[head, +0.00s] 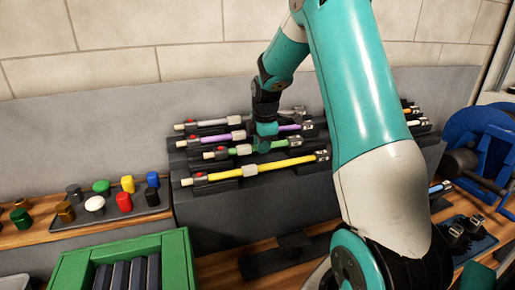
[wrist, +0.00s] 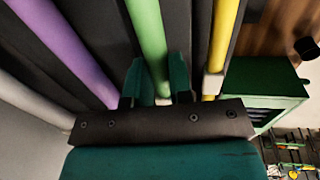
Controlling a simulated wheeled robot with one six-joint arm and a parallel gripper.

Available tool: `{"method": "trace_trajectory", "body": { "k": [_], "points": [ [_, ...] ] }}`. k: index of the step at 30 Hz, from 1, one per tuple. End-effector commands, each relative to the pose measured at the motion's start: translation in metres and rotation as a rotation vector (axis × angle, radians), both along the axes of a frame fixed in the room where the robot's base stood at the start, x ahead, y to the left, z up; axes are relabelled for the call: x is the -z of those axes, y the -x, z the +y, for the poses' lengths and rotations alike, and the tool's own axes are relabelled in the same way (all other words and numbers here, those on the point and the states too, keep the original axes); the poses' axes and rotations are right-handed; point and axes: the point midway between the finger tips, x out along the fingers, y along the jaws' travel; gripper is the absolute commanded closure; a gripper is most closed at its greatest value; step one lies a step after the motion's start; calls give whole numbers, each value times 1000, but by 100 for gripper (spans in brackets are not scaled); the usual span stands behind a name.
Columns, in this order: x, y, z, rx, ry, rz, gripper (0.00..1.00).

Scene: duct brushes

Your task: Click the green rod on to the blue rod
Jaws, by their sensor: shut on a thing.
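The green rod (head: 289,143) lies in a dark stepped rack among other rods, with a pale tip and a red button at its left end. My gripper (head: 266,143) is over its middle, pointing down. In the wrist view the green rod (wrist: 148,35) runs between the two teal fingers of my gripper (wrist: 156,84), which are shut on it. Whether it is lifted off its rests I cannot tell. A short length of blue rod (head: 439,188) shows at the right, beyond my arm; my arm may hide the rest.
A yellow rod (head: 262,170) lies in front of the green one, with a purple rod (head: 208,135) and a grey rod (head: 212,123) behind. A tray of coloured caps (head: 110,214) and a green crate (head: 177,262) are left. A blue reel (head: 480,135) stands right.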

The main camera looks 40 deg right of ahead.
Motion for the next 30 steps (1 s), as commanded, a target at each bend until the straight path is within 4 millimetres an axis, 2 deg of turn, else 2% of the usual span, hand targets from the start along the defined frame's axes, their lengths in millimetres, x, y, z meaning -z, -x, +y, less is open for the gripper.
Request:
{"method": "trace_trajectory", "body": {
  "k": [3,16,27,30],
  "points": [
    [-15,0,0,0,0,-1,100],
    [-51,0,0,0,1,-2,100],
    [-53,0,0,0,0,-1,100],
    [-59,0,0,0,1,-2,100]
  ]
}}
